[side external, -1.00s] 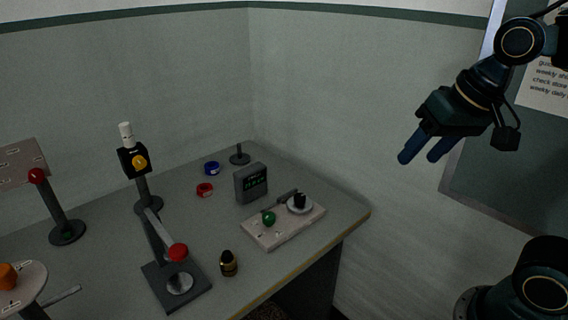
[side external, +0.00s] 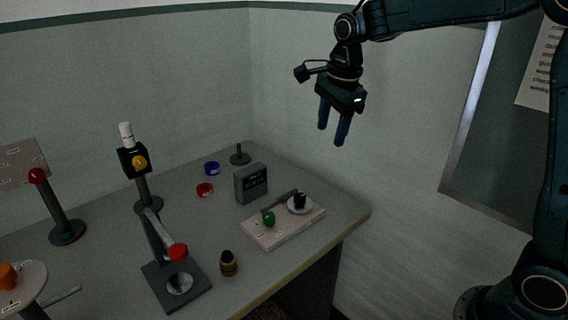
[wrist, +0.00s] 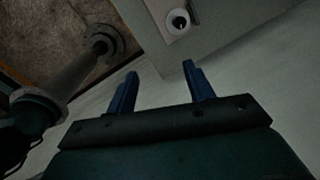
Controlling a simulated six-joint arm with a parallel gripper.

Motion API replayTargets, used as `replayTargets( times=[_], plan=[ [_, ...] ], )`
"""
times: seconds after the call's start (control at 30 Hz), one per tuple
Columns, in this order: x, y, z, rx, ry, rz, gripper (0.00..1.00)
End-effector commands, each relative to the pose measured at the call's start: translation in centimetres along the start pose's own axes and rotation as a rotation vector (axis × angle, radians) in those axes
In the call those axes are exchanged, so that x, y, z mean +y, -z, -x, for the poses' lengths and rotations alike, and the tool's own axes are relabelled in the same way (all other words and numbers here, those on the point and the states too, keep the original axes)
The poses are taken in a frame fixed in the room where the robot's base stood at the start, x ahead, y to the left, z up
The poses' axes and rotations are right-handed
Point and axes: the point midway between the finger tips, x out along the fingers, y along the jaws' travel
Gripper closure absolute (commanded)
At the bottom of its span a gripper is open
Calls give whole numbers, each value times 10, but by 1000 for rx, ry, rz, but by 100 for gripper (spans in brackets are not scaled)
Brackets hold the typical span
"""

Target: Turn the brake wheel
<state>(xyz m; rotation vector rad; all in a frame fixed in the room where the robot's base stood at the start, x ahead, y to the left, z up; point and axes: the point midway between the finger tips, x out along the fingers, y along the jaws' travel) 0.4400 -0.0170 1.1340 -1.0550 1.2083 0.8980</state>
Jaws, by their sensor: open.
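My gripper (side external: 331,135) is open and empty, fingers pointing down, in the air above the table's back right part. In the wrist view its two blue fingers (wrist: 160,70) stand apart with nothing between them. No label marks a brake wheel legibly. A pale round dial with a black knob (side external: 300,203) sits on a light panel (side external: 284,229) near the table's right corner, below my gripper; it also shows at the top of the wrist view (wrist: 178,20). A round pale disc with an orange knob (side external: 7,277) is partly cut off at the lower left.
The panel also bears a green knob (side external: 268,219) and a dark lever. A grey display box (side external: 251,184) stands behind it. A red-knobbed crank (side external: 178,253), a black-and-brass cylinder (side external: 228,263) and a tall post with a yellow button (side external: 139,162) stand further left. Open air surrounds my gripper.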

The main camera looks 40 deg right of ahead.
Motion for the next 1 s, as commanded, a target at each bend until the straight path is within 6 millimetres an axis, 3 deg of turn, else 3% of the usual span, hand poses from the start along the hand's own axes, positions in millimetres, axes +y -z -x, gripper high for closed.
replayTargets(
  times=[0.2, 0.5, 0.7, 1.0],
  plan=[
    [-37, -6, -41, 25, -56, -311, 48],
    [-74, -11, -97, 75, -110, -701, 48],
    [-82, -11, -115, 96, -123, -824, 48],
    [-83, -12, -118, 98, -124, -843, 48]
  ],
)
